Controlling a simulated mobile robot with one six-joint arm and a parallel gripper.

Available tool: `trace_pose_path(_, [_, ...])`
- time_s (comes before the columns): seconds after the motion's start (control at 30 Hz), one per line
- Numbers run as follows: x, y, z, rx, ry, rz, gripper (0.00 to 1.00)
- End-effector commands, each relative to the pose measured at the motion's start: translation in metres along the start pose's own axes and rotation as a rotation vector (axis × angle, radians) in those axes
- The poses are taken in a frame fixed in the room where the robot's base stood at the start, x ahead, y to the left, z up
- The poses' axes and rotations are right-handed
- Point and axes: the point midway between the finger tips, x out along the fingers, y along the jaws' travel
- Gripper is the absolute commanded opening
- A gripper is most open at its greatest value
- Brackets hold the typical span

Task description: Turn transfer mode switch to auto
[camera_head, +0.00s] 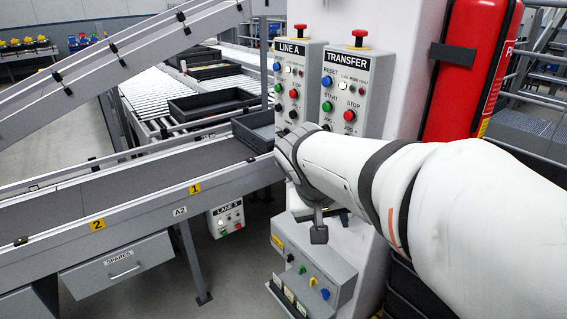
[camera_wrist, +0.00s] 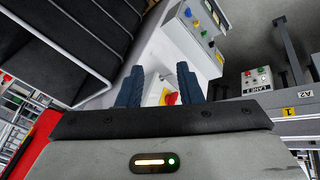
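The TRANSFER panel (camera_head: 345,88) is a grey box on the white column, with a red mushroom button on top and blue, green and red buttons. My arm covers its lower part. No switch marked auto can be read. My gripper (camera_wrist: 160,72) is open and empty in the wrist view, its two dark fingers apart. A red handle on a yellow plate (camera_wrist: 171,98) shows between the fingers; I cannot tell if they touch it. A lower grey box (camera_head: 325,270) with green, yellow and blue knobs also shows in the wrist view (camera_wrist: 200,38), beyond the fingertips.
The LINE A panel (camera_head: 290,80) stands left of TRANSFER. A red extinguisher (camera_head: 470,65) hangs on the right. A conveyor (camera_head: 130,195) with a dark tray (camera_head: 250,130) runs at left. The LANE 3 box (camera_head: 227,218) hangs below it. A wire rack (camera_wrist: 75,50) is close at left in the wrist view.

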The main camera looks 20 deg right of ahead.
Motion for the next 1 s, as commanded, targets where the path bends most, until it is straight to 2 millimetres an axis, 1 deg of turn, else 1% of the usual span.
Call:
trace_pose_path(0.03, [0.034,-0.006,-0.013,0.046,0.025,0.076,0.33])
trace_pose_path(0.07, [0.041,-0.005,-0.024,0.081,0.047,0.122,0.33])
trace_pose_path(0.1, [0.051,-0.004,-0.040,0.128,0.081,0.184,0.33])
trace_pose_path(0.17, [0.065,-0.003,-0.063,0.202,0.145,0.269,0.33])
trace_pose_path(0.2, [0.074,-0.004,-0.079,0.252,0.196,0.322,0.33])
trace_pose_path(0.27, [0.085,-0.006,-0.103,0.330,0.282,0.394,0.33])
trace_pose_path(0.3, [0.092,-0.009,-0.120,0.381,0.347,0.437,0.33])
trace_pose_path(0.37, [0.101,-0.014,-0.143,0.457,0.452,0.490,0.33])
trace_pose_path(0.4, [0.105,-0.018,-0.158,0.505,0.523,0.518,0.33])
trace_pose_path(0.5, [0.112,-0.031,-0.189,0.609,0.697,0.559,0.33])
trace_pose_path(0.6, [0.114,-0.042,-0.211,0.687,0.841,0.572,0.33])
trace_pose_path(0.7, [0.113,-0.050,-0.225,0.737,0.939,0.569,0.33])
trace_pose_path(0.77, [0.112,-0.052,-0.230,0.755,0.975,0.567,0.33])
trace_pose_path(0.87, [0.112,-0.049,-0.237,0.770,1.002,0.565,0.33])
trace_pose_path(1.0, [0.119,-0.034,-0.247,0.772,1.003,0.567,0.33])
